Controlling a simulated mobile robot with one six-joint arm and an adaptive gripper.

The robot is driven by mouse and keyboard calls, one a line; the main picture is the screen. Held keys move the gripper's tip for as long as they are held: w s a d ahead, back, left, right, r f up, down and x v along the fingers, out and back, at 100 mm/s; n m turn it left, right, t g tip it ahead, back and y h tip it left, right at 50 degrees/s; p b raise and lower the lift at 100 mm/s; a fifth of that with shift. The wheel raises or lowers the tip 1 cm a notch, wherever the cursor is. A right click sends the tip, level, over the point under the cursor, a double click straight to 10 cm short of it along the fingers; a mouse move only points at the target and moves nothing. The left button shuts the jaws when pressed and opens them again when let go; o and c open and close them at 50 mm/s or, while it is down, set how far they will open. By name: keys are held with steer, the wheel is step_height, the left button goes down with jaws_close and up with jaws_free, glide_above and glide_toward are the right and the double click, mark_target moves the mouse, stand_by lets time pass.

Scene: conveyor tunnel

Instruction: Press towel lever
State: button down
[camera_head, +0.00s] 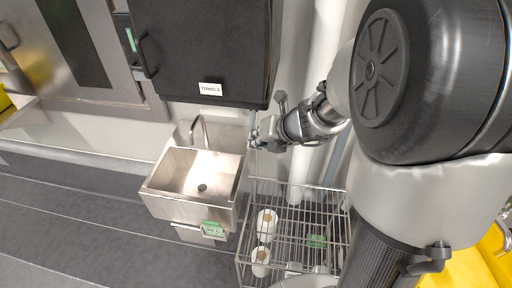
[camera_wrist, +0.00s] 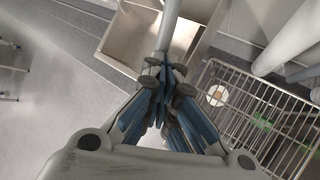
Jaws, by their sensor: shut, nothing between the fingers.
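The black towel dispenser (camera_head: 205,45), with a white "TOWELS" label (camera_head: 210,89), is at the top of the head view. My gripper (camera_head: 254,140) is just below its lower right edge, by the right rim of the sink. In the wrist view my gripper (camera_wrist: 166,80) is shut, its blue-sided fingers together and empty. A light grey bar (camera_wrist: 169,24), perhaps the towel lever, runs from the top edge down to the fingertips. I cannot tell whether they touch. In the head view the lever is too small to make out clearly.
A steel sink (camera_head: 165,203) with a curved faucet (camera_head: 201,128) is left of my gripper. A wire rack (camera_head: 250,258) holding white rolls (camera_head: 266,226) stands below it. A pale vertical pipe (camera_head: 322,45) runs behind my arm. Dark conveyor surface fills the lower left.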

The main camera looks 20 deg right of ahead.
steer(key=shift+r+p, duration=0.1)
steer(key=shift+p, duration=0.2)
stand_by(0.5)
steer(key=shift+r+p, duration=0.7)
steer(key=shift+p, duration=0.1)
steer(key=w+d+r+p+v, duration=0.1)
steer(key=p+v, duration=0.7)
steer(key=v, duration=0.5)
steer(key=shift+d+r, duration=0.15)
steer(key=shift+r, duration=0.15)
